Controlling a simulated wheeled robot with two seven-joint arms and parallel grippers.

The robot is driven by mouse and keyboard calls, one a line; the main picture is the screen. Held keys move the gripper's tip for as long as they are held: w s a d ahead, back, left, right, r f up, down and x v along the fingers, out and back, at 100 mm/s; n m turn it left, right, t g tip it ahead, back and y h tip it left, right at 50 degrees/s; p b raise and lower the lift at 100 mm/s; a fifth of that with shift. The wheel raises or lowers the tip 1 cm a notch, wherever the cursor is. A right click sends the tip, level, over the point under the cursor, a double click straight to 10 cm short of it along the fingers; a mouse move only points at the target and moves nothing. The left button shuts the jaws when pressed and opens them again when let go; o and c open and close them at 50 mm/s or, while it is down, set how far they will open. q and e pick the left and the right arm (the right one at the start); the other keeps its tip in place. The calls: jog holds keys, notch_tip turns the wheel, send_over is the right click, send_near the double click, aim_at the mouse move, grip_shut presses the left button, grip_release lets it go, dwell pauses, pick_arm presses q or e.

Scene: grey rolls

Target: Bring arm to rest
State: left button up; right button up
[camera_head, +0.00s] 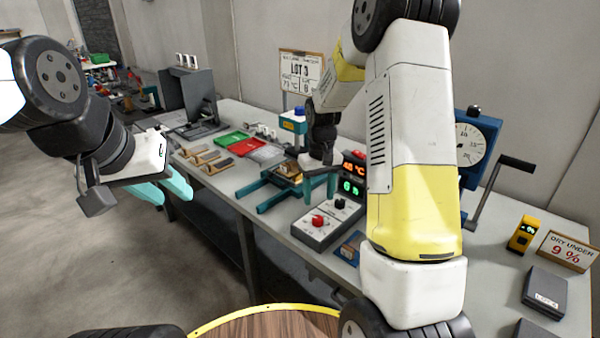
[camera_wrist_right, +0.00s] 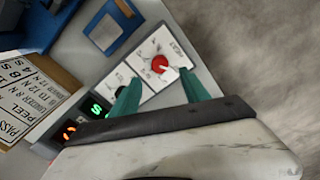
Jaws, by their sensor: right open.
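My right arm crosses the right half of the head view. Its gripper (camera_head: 320,186) points down over the bench, above the control box (camera_head: 328,222) with a red knob. In the right wrist view the right gripper (camera_wrist_right: 160,90) has its two teal fingers apart. Nothing is between them, and the red knob (camera_wrist_right: 160,64) shows beyond. My left gripper (camera_head: 166,190) hangs at the left, in front of the bench and away from it. Its teal fingers overlap in the picture, so I cannot tell its opening.
A blue dial gauge (camera_head: 474,140) and a yellow meter (camera_head: 522,234) stand at the right. The floor (camera_head: 90,255) at left is clear.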

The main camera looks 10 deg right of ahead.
jog(key=s+a+r+m+t+y, duration=0.1)
jog(key=s+r+t, duration=0.1)
jog(key=s+r, duration=0.45)
jog(key=s+r+t, duration=0.1)
jog(key=s+r, duration=0.3)
jog(key=r, duration=0.6)
jog(key=s+r+t, duration=0.1)
jog(key=s+r, duration=0.1)
jog(key=s, duration=0.5)
jog(key=s+a+r+t+y, duration=0.1)
jog(key=s+r+t, duration=0.1)
jog(key=s, duration=0.4)
jog(key=shift+s+a+r+m, duration=0.3)
jog(key=shift+s+r+m, duration=0.05)
jog(key=shift+m, duration=0.05)
jog(key=shift+d, duration=0.1)
